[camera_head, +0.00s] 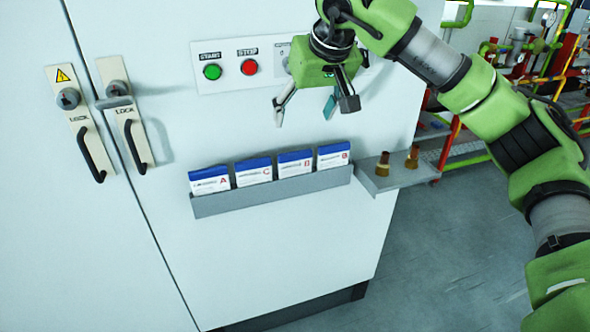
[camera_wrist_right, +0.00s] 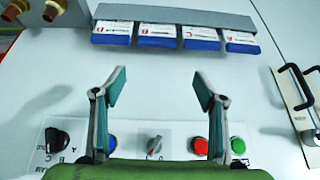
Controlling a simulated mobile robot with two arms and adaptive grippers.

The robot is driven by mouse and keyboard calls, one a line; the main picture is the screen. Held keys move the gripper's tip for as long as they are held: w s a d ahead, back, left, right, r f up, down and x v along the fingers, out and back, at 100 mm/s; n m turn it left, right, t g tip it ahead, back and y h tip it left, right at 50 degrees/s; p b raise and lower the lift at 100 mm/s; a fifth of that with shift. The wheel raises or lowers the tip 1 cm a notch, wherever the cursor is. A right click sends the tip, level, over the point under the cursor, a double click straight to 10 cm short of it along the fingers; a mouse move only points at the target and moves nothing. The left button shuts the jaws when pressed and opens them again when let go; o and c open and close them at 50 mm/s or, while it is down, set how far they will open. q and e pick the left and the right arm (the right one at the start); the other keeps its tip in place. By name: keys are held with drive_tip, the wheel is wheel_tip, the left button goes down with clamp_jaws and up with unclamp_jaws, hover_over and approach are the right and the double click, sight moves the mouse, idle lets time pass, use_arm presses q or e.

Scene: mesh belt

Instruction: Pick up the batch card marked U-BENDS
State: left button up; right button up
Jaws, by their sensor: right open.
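Several white cards with blue tops stand in a row in a grey holder (camera_head: 270,194) on the cabinet front. From left to right in the head view they are card A (camera_head: 210,183), card C (camera_head: 254,173), a card that looks marked B (camera_head: 295,164), and a last card (camera_head: 333,156) with an unclear letter. Their small print is too blurred to tell which reads U-BENDS. The holder shows upside down at the top of the right wrist view (camera_wrist_right: 180,13). My right gripper (camera_head: 314,106) is open and empty, above the cards and apart from them. My left gripper is not in view.
A button panel with a green button (camera_head: 212,72) and a red button (camera_head: 249,67) is behind and beside my right gripper. A small shelf (camera_head: 400,178) with brass-coloured parts juts out right of the holder. Door handles (camera_head: 92,155) stick out at left.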

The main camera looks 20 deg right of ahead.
drive_tip(key=p, duration=0.1)
hover_over(296, 153)
drive_tip(key=s, duration=0.2)
wheel_tip(296, 153, down, 7)
drive_tip(key=f+p, duration=0.1)
drive_tip(key=f, duration=0.1)
drive_tip(key=w+f, duration=0.1)
drive_tip(key=f, duration=0.2)
drive_tip(key=shift+p, duration=0.35)
drive_tip(key=shift+w+f, duration=0.15)
drive_tip(key=shift+f, duration=0.1)
drive_tip(key=c, duration=0.8)
